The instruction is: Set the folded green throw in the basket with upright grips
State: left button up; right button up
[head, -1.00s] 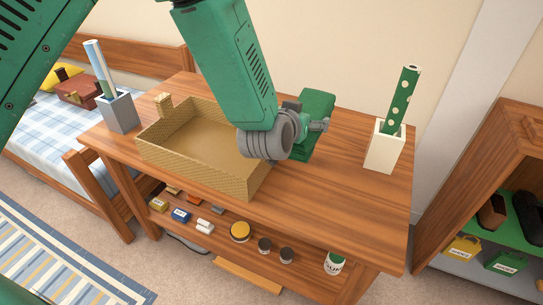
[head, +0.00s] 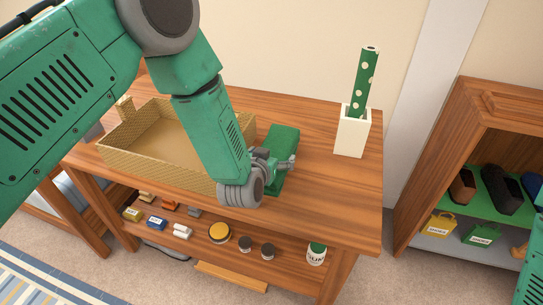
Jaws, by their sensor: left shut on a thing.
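The folded green throw (head: 284,140) is on or just above the wooden table, right of the basket; I cannot tell whether it touches the tabletop. My left gripper (head: 282,164) is shut on its near part, and the wrist hides some of it. The tan woven basket (head: 122,158) stands on the left of the table, empty where I can see inside. One upright grip (head: 125,107) shows at its left end; my left arm covers its right side. My right gripper is out of view.
A white holder (head: 352,135) with a spotted green roll (head: 364,80) stands at the table's right end. The tabletop between it and the throw is clear. Small goods lie on the shelf below, including a yellow-topped tin (head: 219,232). A wooden shelf unit (head: 462,130) stands at right.

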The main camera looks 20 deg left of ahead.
pick_arm(q)
jog(key=shift+r, duration=0.1)
jog(key=o, duration=1.1)
jog(key=shift+a+f, duration=0.2)
jog(key=shift+a, duration=0.35)
jog(key=shift+d+r, duration=0.1)
jog(key=shift+s+d+r, duration=0.1)
jog(key=shift+s+d, duration=0.05)
jog(key=shift+s, duration=0.2)
jog(key=p+v, duration=0.2)
jog(key=v, duration=0.9)
jog(key=s+a+f+g, duration=0.3)
jog(key=s+f+g, duration=0.1)
jog(key=s, duration=0.5)
jog(key=s+a+f+g, duration=0.4)
jog(key=s+f, duration=0.3)
jog(key=s, duration=0.3)
jog(key=s+a+f+g, duration=0.4)
jog(key=s+f+g, duration=0.1)
jog(key=s, duration=0.5)
jog(key=shift+a+f, duration=0.2)
jog(key=shift+f, duration=0.2)
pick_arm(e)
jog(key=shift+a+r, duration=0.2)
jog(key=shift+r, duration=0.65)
